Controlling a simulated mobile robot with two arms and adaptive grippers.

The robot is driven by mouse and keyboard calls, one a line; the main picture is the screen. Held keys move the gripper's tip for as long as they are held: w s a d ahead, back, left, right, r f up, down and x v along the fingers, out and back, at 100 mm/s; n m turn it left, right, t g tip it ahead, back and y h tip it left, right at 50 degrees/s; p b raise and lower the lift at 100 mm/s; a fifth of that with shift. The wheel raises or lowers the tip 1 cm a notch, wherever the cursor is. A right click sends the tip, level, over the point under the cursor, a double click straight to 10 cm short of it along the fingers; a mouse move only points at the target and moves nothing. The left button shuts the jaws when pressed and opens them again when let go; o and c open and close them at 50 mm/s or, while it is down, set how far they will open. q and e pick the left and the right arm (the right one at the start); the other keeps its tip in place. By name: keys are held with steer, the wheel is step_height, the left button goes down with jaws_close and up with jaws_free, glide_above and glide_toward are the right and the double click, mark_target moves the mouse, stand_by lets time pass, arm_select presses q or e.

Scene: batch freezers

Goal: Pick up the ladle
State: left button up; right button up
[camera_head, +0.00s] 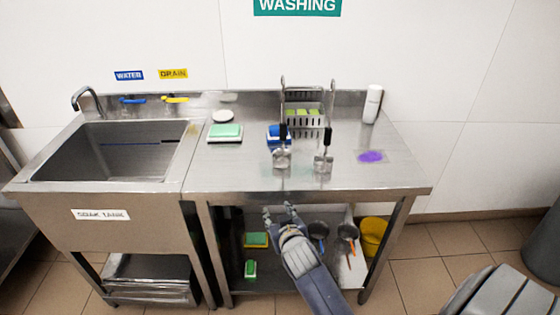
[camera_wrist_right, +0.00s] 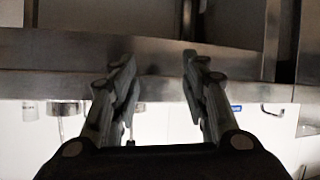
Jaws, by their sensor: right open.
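Each has a shiny metal lower end near the table's front half. My right gripper (camera_head: 280,211) is open and empty, just in front of and below the table's front edge, apart from both. In the right wrist view its two fingers (camera_wrist_right: 158,72) are spread with nothing between them. A shiny utensil, perhaps a ladle (camera_wrist_right: 64,108), shows beyond the table edge there. My left gripper is out of view.
A wire rack (camera_head: 305,122) stands behind the ladles. The sink (camera_head: 110,150) is left. Below, a shelf holds utensils and a yellow bucket (camera_head: 374,235).

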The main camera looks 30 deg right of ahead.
mark_target(283, 134)
steer(key=w+d+r+m+t+h, duration=0.1)
steer(key=w+d+r, duration=0.1)
steer(key=r, duration=0.3)
steer(key=w+d+r+m+t+h, duration=0.1)
steer(key=w+d+r, duration=0.2)
steer(key=r, duration=0.3)
steer(key=w+d+r+t+h, duration=0.1)
steer(key=w+d+r+t, duration=0.1)
steer(key=w+d+r, duration=0.1)
steer(key=shift+w+d+r+m+p, duration=0.2)
steer(key=shift+w+r, duration=0.1)
steer(key=shift+r, duration=0.35)
steer(key=shift+w+d+r+m+p, duration=0.1)
steer(key=shift+w+r+m, duration=0.15)
steer(key=shift+r, duration=0.4)
steer(key=shift+w+d+f, duration=0.1)
steer(key=shift+w, duration=0.3)
steer(key=shift+w+d+p, duration=0.2)
steer(key=shift+w+p, duration=0.15)
steer(key=shift+w, duration=0.25)
steer(key=shift+p+x, duration=0.3)
steer(key=shift+x, duration=1.6)
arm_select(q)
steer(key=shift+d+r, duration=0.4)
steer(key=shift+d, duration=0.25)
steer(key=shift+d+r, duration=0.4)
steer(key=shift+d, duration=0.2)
arm_select(e)
steer(key=shift+c, duration=0.6)
